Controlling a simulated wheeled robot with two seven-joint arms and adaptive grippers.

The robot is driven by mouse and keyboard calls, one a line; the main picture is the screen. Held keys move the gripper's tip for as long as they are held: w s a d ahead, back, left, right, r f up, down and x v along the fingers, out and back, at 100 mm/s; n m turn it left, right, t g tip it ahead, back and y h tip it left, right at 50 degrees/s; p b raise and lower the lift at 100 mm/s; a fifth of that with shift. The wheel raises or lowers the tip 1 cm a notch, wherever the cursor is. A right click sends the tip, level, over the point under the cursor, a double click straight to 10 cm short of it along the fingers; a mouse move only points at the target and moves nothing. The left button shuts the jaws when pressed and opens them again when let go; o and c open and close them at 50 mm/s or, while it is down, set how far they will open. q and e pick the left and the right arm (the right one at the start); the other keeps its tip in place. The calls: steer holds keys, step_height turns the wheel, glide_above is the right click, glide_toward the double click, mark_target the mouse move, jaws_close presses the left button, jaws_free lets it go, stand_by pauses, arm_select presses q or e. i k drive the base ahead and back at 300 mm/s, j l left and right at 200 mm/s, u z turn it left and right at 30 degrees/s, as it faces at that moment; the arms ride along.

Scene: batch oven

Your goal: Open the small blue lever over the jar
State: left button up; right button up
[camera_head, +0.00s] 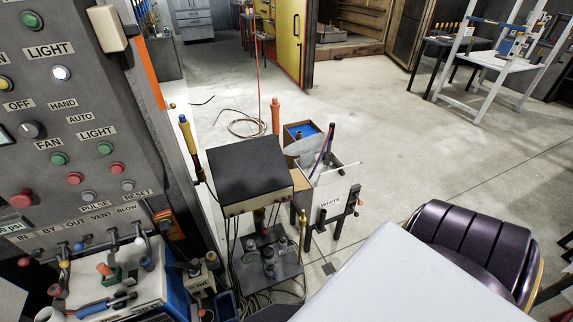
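A grey control panel (75,110) fills the left side. Below its IN, BY, OUT, VENT and BLOW labels is a row of small levers and valves. One small lever has a blue tip (78,246), and another bluish knob (147,263) sits farther right. They are too small to tell whether open or shut. A white round vessel (50,315), cut off at the bottom left edge, may be the jar; I cannot tell. A blue-handled tool (92,308) lies close to it. Neither of my grippers is in view.
A black-topped stand (248,172) and a white bin (331,192) marked WHITE stand right of the panel. A yellow door (289,40) is at the back. The concrete floor beyond is mostly clear.

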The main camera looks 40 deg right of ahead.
mark_target(275, 277)
steer(key=k+j+z, duration=0.1)
steer(key=z, duration=0.25)
steer(key=k+z, duration=0.25)
steer(key=z, duration=0.15)
steer(key=k+j+z, duration=0.1)
steer(key=z, duration=0.25)
steer(key=k+l, duration=0.05)
